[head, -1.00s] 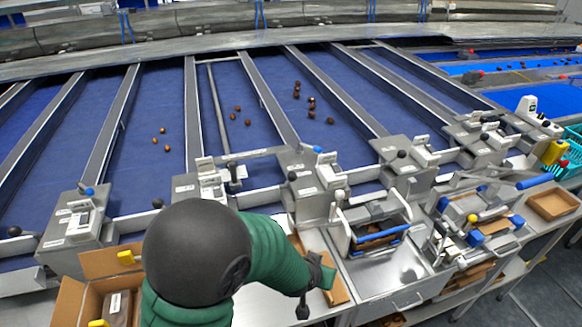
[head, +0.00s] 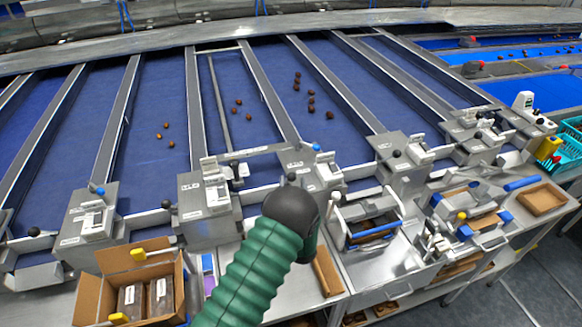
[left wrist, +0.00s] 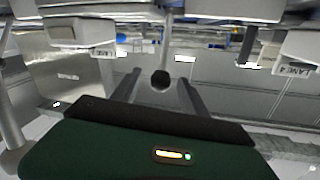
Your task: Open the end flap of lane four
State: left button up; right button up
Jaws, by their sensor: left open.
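In the left wrist view my left gripper (left wrist: 160,92) is open, with its two dark fingers pointing ahead. A round black knob (left wrist: 160,78) shows between the fingers; I cannot tell whether they touch it. A lane 4 label (left wrist: 301,69) is at the right. In the head view my green left arm (head: 258,268) reaches up to the lane ends, and its black joint hides the fingers and that knob. My right gripper is not in view.
Blue lanes with several dates (head: 310,100) run away behind grey end posts (head: 205,205). An open cardboard box (head: 88,296) stands at lower left. A steel bench with metal-framed trays (head: 372,232) is right of my arm. A brown tray (head: 541,199) lies farther right.

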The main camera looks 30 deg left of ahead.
pick_arm(q)
jog(key=p+x, duration=0.1)
jog(key=x, duration=0.5)
jog(key=shift+a, duration=0.15)
grip_shut()
dwell(1.1)
